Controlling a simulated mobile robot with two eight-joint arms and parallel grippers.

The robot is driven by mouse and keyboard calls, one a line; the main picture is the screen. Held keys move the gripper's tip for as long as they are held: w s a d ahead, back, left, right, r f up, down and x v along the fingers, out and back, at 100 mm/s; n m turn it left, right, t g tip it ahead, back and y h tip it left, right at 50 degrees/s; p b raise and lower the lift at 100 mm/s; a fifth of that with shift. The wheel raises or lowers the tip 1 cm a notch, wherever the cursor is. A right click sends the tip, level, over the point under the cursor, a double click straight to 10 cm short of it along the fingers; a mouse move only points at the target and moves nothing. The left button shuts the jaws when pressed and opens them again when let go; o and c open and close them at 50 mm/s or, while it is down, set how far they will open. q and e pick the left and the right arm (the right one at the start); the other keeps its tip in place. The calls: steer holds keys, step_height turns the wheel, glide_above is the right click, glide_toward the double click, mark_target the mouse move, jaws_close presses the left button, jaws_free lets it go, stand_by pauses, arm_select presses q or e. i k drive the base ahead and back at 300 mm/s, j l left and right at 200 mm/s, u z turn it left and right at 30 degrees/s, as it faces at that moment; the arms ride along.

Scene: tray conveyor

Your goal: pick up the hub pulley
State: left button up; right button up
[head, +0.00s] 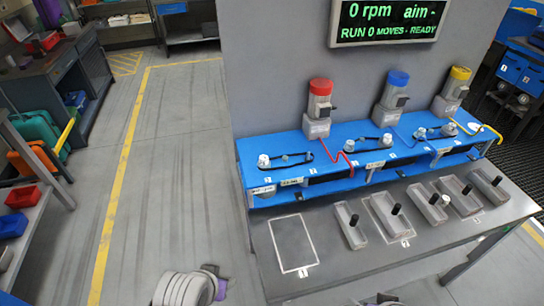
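I cannot tell which part is the hub pulley. Small pale pulleys sit on the blue deck (330,171), such as a left pulley (263,161) and a middle pulley (348,145), with dark belts between them. In front, a row of grey trays, the leftmost being this tray (346,218), stands on the grey bench; dark upright pegs show at them. Their contents are too small to make out. A grey rounded part of my arm shows at the bottom left, and a small dark part at the bottom edge. Neither gripper's fingertips can be seen.
Motors with a red cap (321,87), a blue cap (398,78) and a yellow cap (461,73) stand behind the deck. A display (388,22) reads 0 rpm. A white-outlined rectangle (293,245) on the bench is empty. The floor (180,170) to the left is clear.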

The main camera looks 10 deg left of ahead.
mark_target(443, 202)
steer(key=z, duration=1.25)
steer(key=l, duration=0.6)
steer(key=i+l, duration=0.3)
steer(key=l, duration=0.2)
steer(key=i+l+z, duration=0.1)
steer(key=i+l, duration=0.2)
steer(key=l, duration=0.2)
steer(key=i+j+z, duration=0.1)
steer(key=i+j, duration=0.65)
steer(key=i, duration=0.1)
